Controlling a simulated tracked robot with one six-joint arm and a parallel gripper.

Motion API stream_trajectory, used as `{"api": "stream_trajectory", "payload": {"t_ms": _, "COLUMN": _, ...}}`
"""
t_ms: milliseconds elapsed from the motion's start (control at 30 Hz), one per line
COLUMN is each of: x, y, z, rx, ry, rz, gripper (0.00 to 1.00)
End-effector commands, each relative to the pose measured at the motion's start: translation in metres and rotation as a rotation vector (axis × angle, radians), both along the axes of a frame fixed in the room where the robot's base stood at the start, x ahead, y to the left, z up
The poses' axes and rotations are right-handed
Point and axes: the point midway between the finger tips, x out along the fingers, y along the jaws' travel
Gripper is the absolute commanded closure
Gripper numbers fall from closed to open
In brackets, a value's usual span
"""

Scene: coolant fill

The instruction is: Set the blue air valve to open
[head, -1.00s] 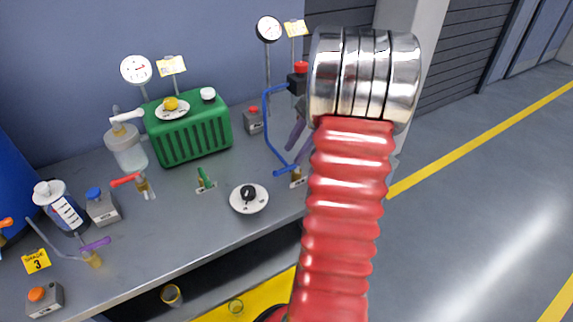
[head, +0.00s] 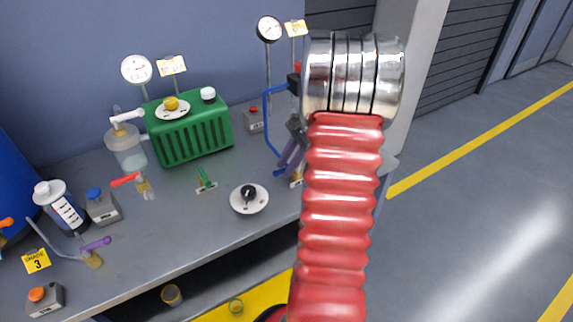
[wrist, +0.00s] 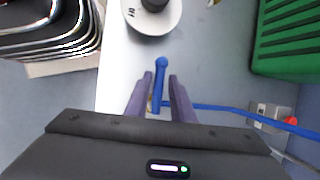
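The blue air valve's lever (wrist: 161,75) shows in the wrist view, with its rounded tip pointing up the picture, away from my palm. In the head view the lever (head: 281,172) is at the lower end of the blue tube. My gripper (wrist: 159,77) is open, one purple-grey finger on each side of the lever, with small gaps. In the head view the gripper (head: 288,160) is partly hidden behind my red arm.
A dial with a black knob (head: 249,192) stands left of the valve. The blue tube (head: 267,120) rises behind the valve. The green ribbed tank (head: 192,135) and a red-button box (head: 253,119) stand further back. The bench's front edge is close by.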

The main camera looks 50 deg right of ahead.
Motion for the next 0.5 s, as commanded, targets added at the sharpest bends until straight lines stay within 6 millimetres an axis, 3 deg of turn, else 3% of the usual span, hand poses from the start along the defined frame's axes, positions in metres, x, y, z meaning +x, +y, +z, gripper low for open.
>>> {"api": "stream_trajectory", "payload": {"t_ms": 300, "x": 0.0001, "y": -0.0003, "z": 0.0004, "rx": 0.000, "ry": -0.001, "rz": 0.000, "gripper": 1.00}}
{"api": "stream_trajectory", "payload": {"t_ms": 500, "x": 0.0004, "y": -0.0005, "z": 0.0006, "rx": -0.001, "ry": -0.002, "rz": -0.001, "gripper": 1.00}}
